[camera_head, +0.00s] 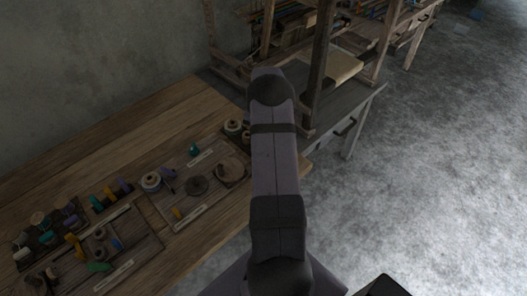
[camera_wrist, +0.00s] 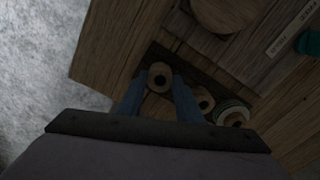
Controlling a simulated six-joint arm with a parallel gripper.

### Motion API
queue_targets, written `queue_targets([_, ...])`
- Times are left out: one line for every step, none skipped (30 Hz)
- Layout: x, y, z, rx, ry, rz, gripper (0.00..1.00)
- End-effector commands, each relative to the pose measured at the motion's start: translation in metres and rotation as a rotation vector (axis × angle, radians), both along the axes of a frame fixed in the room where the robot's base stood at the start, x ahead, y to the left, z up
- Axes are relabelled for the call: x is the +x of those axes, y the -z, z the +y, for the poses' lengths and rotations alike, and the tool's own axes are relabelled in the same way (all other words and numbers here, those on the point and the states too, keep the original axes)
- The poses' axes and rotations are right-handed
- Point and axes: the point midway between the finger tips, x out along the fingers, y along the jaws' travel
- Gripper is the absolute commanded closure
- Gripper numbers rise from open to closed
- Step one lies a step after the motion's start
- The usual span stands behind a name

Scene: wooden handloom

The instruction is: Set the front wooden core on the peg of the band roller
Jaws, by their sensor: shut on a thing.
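In the wrist view my gripper (camera_wrist: 160,78) has its two bluish fingers on either side of a pale wooden core (camera_wrist: 160,70) with a dark hole, and is shut on it. The core stands with its hole facing up, at the end of a dark holder strip (camera_wrist: 198,66). I cannot tell if it is lifted off the strip. Another core (camera_wrist: 205,102) lies to the right of the right finger. In the head view my arm hides the gripper and the held core. I cannot make out the band roller's peg for sure.
A wound roll (camera_wrist: 233,114) stands right of the cores. Trays with several coloured spools (camera_head: 72,240) are at left. The loom frame (camera_head: 318,70) rises at the back.

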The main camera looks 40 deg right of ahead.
Motion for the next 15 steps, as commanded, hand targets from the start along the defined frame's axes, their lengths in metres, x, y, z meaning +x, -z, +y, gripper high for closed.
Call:
queue_targets([0.0,-0.003,0.0,-0.001,0.0,0.0,0.83])
queue_targets([0.0,-0.004,0.0,-0.001,0.0,0.0,0.83])
queue_targets([0.0,-0.006,0.0,-0.001,0.0,0.0,0.83])
queue_targets([0.0,-0.007,0.0,-0.001,0.0,0.0,0.83])
queue_targets([0.0,-0.009,0.0,-0.001,0.0,0.0,0.83])
queue_targets([0.0,-0.012,0.0,-0.001,0.0,-0.001,0.83])
queue_targets([0.0,-0.015,0.0,-0.001,0.0,-0.001,0.83])
queue_targets([0.0,-0.017,0.0,-0.001,0.0,-0.001,0.83])
queue_targets([0.0,-0.02,0.0,-0.001,0.0,-0.001,0.83])
queue_targets([0.0,-0.022,0.0,-0.001,0.0,-0.001,0.83])
queue_targets([0.0,-0.024,0.0,-0.001,0.0,0.0,0.83])
queue_targets([0.0,-0.027,0.0,-0.001,0.0,0.0,0.83])
queue_targets([0.0,-0.029,0.0,0.0,0.0,0.0,0.83])
queue_targets([0.0,-0.031,0.0,0.0,0.0,0.0,0.83])
queue_targets([0.0,-0.034,0.0,0.0,0.0,0.0,0.83])
